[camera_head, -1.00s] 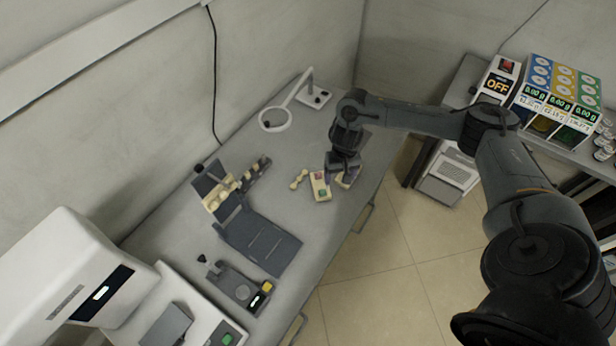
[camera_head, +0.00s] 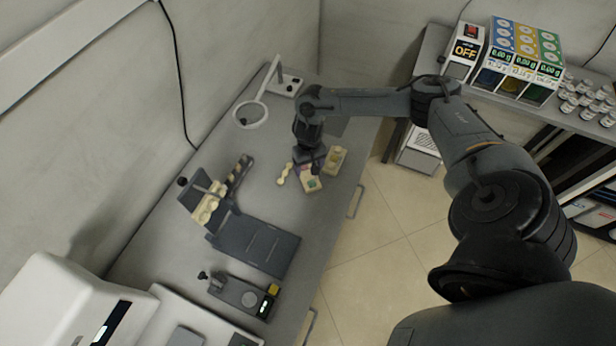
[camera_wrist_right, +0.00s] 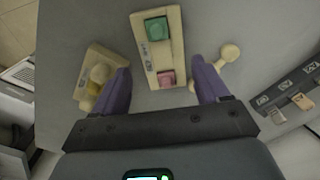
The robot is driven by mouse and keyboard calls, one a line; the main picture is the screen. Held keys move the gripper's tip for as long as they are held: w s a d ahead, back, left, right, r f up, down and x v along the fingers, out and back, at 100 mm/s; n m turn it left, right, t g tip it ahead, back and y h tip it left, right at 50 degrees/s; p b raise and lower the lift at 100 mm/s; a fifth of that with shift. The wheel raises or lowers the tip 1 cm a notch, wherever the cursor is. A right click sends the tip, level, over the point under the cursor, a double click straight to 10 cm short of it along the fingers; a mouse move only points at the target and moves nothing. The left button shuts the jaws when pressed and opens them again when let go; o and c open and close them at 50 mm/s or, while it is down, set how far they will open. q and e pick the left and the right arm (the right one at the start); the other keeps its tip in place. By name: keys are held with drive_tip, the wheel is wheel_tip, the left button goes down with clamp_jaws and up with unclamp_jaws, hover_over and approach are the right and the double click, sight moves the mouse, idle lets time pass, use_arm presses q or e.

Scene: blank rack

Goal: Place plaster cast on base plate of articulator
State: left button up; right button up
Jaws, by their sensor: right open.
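My right gripper (camera_head: 310,164) is open and points down above the table, just behind a cream block with a green and a pink square (camera_head: 311,181). In the right wrist view its purple fingers (camera_wrist_right: 162,86) are spread, with this block (camera_wrist_right: 150,60) lying between and beyond them. Nothing is held. A cream dumbbell-shaped piece (camera_head: 284,174) lies left of the block; a second cream block (camera_head: 336,158) lies to its right and carries a yellowish piece in the wrist view (camera_wrist_right: 98,80). Which piece is the plaster cast, and which device the articulator, I cannot tell. My left gripper is out of view.
A small device with a disc and yellow block (camera_head: 240,296) is in front. A ring on an arm (camera_head: 248,114) is at the back. The table's right edge is close.

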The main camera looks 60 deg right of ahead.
sight(308, 175)
drive_tip(key=shift+a+f+b, duration=0.1)
drive_tip(key=shift+f+b, duration=0.25)
drive_tip(key=shift+f, duration=1.95)
drive_tip(key=shift+w, duration=0.1)
drive_tip(key=c, duration=0.9)
